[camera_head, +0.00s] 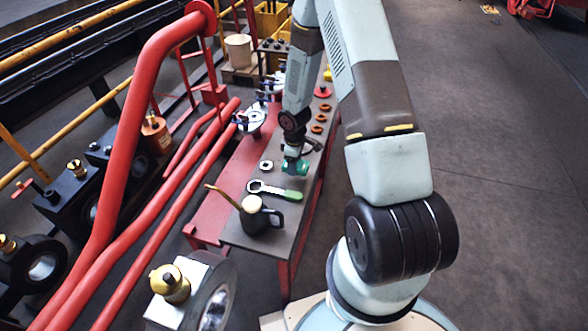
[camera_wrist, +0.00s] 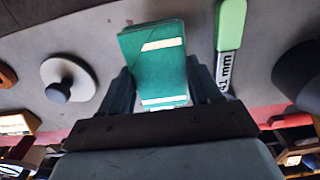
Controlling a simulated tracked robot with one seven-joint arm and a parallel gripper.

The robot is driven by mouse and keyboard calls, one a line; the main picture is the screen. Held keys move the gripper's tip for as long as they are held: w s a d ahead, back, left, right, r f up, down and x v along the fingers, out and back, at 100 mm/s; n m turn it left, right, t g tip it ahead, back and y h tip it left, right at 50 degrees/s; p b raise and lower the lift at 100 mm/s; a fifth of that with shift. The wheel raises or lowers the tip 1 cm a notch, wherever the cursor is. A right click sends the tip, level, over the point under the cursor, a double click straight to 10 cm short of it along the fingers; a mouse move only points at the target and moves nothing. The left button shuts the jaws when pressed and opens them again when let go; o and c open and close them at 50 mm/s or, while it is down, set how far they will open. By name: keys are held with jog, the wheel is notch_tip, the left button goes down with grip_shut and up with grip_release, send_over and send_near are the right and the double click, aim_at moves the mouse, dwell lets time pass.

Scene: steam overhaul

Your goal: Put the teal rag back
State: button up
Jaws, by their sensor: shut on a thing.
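The teal rag (camera_wrist: 157,62) shows in the wrist view as a folded block with pale stripes, between the two dark fingers of my gripper (camera_wrist: 160,88). My gripper is shut on it. In the head view the rag (camera_head: 301,167) is a small teal patch under my gripper (camera_head: 294,160), over the grey top of the narrow bench (camera_head: 234,234). I cannot tell whether the rag touches the bench top. My gripper hides part of it.
A wrench with a green handle (camera_head: 291,195) lies close by, in front of the rag. A black oil can (camera_head: 262,219) stands at the near end. A pale round part (camera_head: 266,165) sits to the left. Orange rings (camera_head: 319,118) lie farther back. Red pipes (camera_head: 150,215) run along the left.

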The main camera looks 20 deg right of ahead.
jog(key=shift+w+d+f, duration=0.1)
jog(key=shift+w+f, duration=0.6)
jog(key=shift+f, duration=1.6)
jog(key=shift+f, duration=0.1)
jog(key=o, duration=1)
jog(key=shift+o, duration=0.2)
